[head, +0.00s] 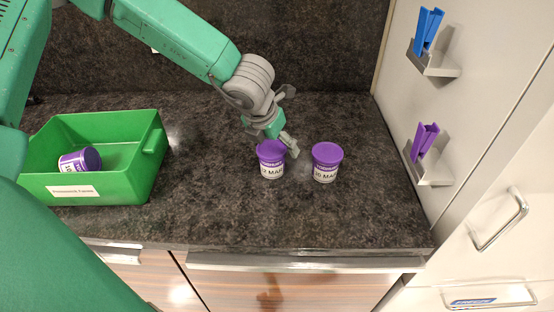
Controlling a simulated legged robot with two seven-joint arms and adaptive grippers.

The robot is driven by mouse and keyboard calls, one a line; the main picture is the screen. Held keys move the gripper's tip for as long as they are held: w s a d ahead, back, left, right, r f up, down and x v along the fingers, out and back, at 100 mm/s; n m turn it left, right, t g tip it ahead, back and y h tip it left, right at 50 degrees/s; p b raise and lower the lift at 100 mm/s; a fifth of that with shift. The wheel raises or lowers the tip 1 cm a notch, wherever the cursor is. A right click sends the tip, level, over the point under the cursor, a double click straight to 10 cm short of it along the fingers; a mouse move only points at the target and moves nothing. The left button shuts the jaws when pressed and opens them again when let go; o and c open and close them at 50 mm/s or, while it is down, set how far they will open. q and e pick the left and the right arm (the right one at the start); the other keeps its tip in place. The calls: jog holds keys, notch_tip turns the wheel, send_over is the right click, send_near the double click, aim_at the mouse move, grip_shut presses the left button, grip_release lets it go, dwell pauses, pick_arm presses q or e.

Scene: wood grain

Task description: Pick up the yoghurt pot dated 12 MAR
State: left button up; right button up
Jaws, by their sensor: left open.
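Two white yoghurt pots with purple lids stand upright side by side on the dark countertop. The left pot (271,160) has a label that reads as "2 MAR", with its first digit hard to make out, likely 12 MAR. The right pot (326,162) reads as 30 MAR or similar. My left gripper (277,140) is open, right behind and above the left pot, with one finger at the right of its lid. The other finger is partly hidden, and I cannot tell whether it touches the pot. My right gripper is out of view.
A green crate (105,188) at the left holds another purple-lidded pot (80,161) lying tipped over. A blue clip (428,30) and a purple clip (425,140) sit in grey wall holders at the right. The counter's front middle is clear.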

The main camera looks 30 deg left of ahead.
pick_arm(q)
jog(key=shift+a+f, duration=0.1)
jog(key=shift+f, duration=0.2)
jog(key=f, duration=0.1)
jog(key=a+f, duration=0.1)
jog(key=f, duration=0.1)
jog(key=w+f, duration=0.1)
jog(key=shift+a+f, duration=0.2)
jog(key=shift+f, duration=0.1)
jog(key=shift+w+f, duration=0.1)
jog(key=shift+w, duration=0.05)
jog(key=shift+d+r, duration=0.2)
jog(key=shift+d, duration=0.35)
jog(key=c, duration=0.6)
jog(key=shift+d, duration=0.1)
jog(key=c, duration=0.8)
jog(key=shift+a, duration=0.45)
jog(key=shift+r, duration=0.1)
